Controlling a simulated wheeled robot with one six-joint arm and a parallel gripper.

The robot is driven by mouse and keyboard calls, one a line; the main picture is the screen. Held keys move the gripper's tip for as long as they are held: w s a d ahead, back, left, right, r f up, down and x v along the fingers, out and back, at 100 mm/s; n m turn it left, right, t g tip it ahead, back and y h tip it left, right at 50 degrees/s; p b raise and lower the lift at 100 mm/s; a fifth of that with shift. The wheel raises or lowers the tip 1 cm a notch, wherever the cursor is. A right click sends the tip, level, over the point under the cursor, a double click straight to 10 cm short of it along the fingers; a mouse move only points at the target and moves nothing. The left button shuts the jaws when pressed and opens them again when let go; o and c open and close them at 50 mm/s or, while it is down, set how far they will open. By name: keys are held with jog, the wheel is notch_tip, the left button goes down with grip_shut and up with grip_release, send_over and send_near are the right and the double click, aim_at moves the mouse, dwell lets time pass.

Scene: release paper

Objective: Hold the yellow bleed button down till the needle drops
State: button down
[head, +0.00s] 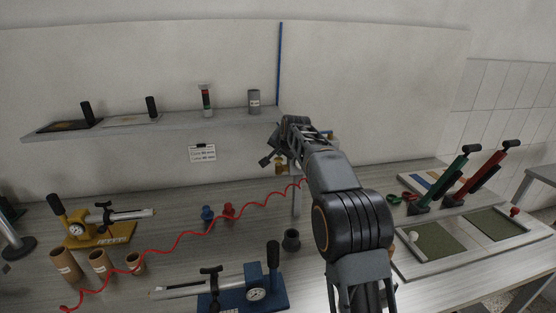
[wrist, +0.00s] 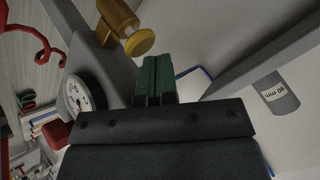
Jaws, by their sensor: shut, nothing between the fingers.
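In the head view my gripper (head: 276,152) is at the wall end of the bench, and my arm hides most of the gauge and button.
A red coiled hose (head: 180,238) crosses the bench. Blue (head: 254,293) and yellow (head: 85,238) lever tools stand in front and at left. A shelf (head: 180,118) holds a grey cylinder (head: 254,102). Green (head: 446,178) and red (head: 485,174) levers stand at right.

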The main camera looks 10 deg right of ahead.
aim_at(280, 158)
jog(key=shift+s+f+b, duration=0.2)
jog(key=shift+f+b, duration=0.3)
jog(key=shift+f, duration=0.5)
dwell(0.8)
jog(key=shift+r, duration=0.2)
dwell(1.0)
jog(key=shift+r+p, duration=0.4)
jog(key=shift+p, duration=0.2)
jog(key=shift+w+r+p, duration=0.35)
jog(key=shift+r+p, duration=0.15)
jog(key=shift+p, duration=0.05)
jog(key=shift+r, duration=0.2)
notch_tip(280, 158, up, 5)
jog(key=p, duration=0.4)
jog(key=shift+p, duration=0.4)
jog(key=shift+f, duration=0.1)
jog(key=shift+s, duration=0.1)
